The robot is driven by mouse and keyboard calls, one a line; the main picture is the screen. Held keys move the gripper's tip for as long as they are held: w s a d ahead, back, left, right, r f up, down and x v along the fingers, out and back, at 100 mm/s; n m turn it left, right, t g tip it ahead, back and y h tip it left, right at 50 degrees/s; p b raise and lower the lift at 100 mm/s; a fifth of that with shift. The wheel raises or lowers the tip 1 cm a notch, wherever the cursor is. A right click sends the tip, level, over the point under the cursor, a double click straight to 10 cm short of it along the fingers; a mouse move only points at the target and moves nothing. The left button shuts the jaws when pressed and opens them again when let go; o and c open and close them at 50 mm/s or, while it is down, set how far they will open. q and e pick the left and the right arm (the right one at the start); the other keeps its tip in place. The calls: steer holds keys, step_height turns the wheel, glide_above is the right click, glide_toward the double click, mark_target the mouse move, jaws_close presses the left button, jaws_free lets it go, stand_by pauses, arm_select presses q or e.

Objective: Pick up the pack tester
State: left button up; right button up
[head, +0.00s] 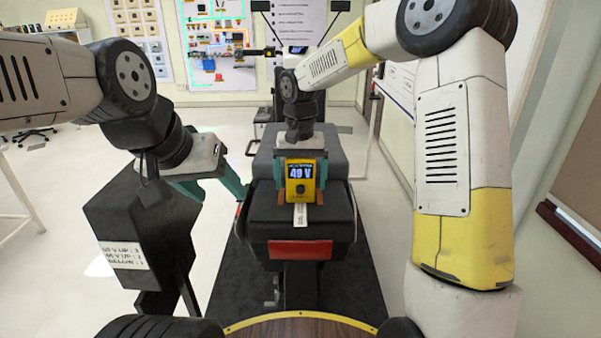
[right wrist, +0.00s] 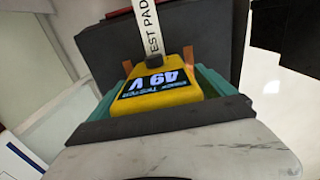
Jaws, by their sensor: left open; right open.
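The pack tester (head: 300,170) is a small yellow device with a lit display reading 49 V. It stands at the middle of the head view, on a dark padded block. My right gripper (head: 301,196) reaches over it from behind, with a teal finger on each side. In the right wrist view the tester (right wrist: 160,93) sits between the open fingers with their orange tips; I cannot tell whether they touch it. My left gripper (head: 226,196) is open and empty, to the left of the block. The tester's underside is hidden.
The black block (head: 260,222) has a red panel (head: 300,249) on its front. A white strip marked "TEST PAD" (right wrist: 151,28) runs out from the tester. A black box with a white label (head: 122,256) stands at the left. Open floor lies between them.

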steer(key=shift+f, duration=0.2)
steer(key=c, duration=1.7)
steer(key=shift+c, duration=1.1)
steer(key=shift+r, duration=0.1)
steer(key=shift+r, duration=0.1)
